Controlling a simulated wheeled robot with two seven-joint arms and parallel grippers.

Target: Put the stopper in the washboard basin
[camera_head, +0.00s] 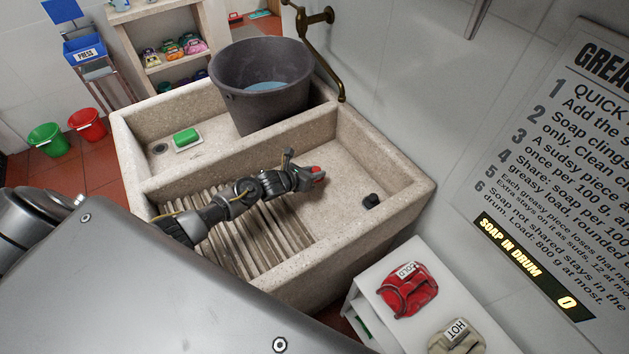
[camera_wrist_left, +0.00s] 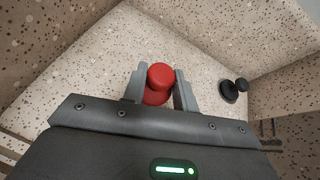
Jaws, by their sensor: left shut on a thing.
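The washboard basin (camera_head: 352,155) is the front compartment of the stone sink, with a ribbed slope (camera_head: 250,240) on its left. My left gripper (camera_head: 310,178) is over this basin, shut on a small red knob-shaped thing (camera_wrist_left: 160,76); it shows as a red spot in the head view (camera_head: 319,170). I cannot tell whether it touches the basin floor. A black plug-like piece with a round knob (camera_head: 371,201) is at the basin's right end; it also shows in the left wrist view (camera_wrist_left: 229,92), right of the gripper. I cannot tell which is the stopper. My right gripper is out of view.
Green soap (camera_head: 186,137) lies in the rear basin, near a drain (camera_head: 160,149). A white stand (camera_head: 370,310) with red and beige cloth bundles stands front right.

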